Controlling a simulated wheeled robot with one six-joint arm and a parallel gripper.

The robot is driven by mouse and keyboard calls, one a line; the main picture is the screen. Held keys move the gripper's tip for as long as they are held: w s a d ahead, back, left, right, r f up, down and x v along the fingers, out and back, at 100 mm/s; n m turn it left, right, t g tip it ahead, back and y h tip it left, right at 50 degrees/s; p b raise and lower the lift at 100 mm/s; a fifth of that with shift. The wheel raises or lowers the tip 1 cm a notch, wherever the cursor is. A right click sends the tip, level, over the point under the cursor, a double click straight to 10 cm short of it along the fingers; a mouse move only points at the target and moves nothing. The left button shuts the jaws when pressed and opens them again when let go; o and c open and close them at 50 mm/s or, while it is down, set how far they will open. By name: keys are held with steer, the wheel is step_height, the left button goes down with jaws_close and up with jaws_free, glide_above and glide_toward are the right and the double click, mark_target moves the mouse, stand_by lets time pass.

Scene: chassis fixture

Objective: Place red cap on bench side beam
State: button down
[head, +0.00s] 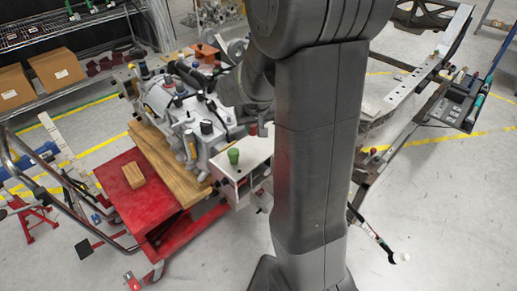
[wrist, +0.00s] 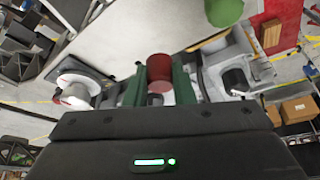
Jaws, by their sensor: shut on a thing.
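The red cap (wrist: 160,68) is a dark red cylinder between the two green fingers of my gripper (wrist: 160,84) in the wrist view. The fingers are shut on its sides. A pale, flat surface (wrist: 115,40) lies beyond the cap; whether they touch, I cannot tell.
A green cap (head: 233,156) stands on a white box top (head: 250,155) beside a grey machine (head: 190,115); a green round thing also shows in the wrist view (wrist: 223,10). A red cart (head: 125,190) with a wood block (head: 133,175) stands left. Open floor lies at front right.

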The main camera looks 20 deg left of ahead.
mark_target(252, 147)
step_height(252, 147, down, 3)
steer(key=shift+w+a+r, duration=0.1)
steer(key=shift+a+r, duration=0.05)
steer(key=shift+f, duration=2)
steer(key=shift+f, duration=0.2)
steer(key=c, duration=1.2)
jaws_free()
steer(key=shift+r, duration=0.1)
steer(key=shift+c, duration=0.2)
steer(key=shift+r, duration=0.15)
steer(key=shift+r, duration=0.2)
steer(key=v, duration=1.1)
steer(key=shift+s+r, duration=0.25)
